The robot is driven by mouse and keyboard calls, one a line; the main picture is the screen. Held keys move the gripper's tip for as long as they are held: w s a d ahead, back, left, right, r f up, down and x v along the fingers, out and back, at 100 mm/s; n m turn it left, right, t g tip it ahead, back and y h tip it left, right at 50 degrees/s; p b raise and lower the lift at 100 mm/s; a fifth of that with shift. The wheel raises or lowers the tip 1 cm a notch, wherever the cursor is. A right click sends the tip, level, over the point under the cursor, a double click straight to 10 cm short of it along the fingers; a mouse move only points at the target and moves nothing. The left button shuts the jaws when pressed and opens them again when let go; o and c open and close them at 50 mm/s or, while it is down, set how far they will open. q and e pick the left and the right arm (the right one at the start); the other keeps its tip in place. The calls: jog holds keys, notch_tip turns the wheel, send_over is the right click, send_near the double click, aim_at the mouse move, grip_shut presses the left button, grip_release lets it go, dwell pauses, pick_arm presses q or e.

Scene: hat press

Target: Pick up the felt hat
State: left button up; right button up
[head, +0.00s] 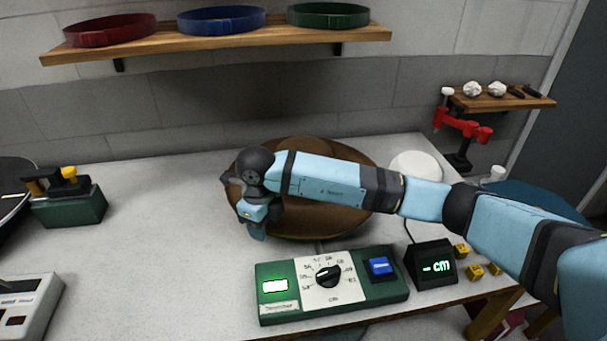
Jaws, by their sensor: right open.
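The brown felt hat (330,218) lies on the pale worktop, behind the green control box. My right arm comes in from the right and crosses over the hat, hiding much of its middle. My right gripper (257,232) points down at the hat's left front edge. It is open; I cannot tell whether a finger touches the brim. My left gripper is not in view.
A green control box (385,294) with a dial and a small display reading "- cm" (436,264) stand in front. A green block with yellow parts (68,206) sits at left. A shelf (220,40) with coloured bands hangs above. The worktop's left middle is clear.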

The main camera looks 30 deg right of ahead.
jog(key=shift+f, duration=0.2)
jog(key=shift+c, duration=0.3)
grip_shut()
jog(key=shift+r, duration=0.1)
notch_tip(320, 180, up, 20)
dwell(1.0)
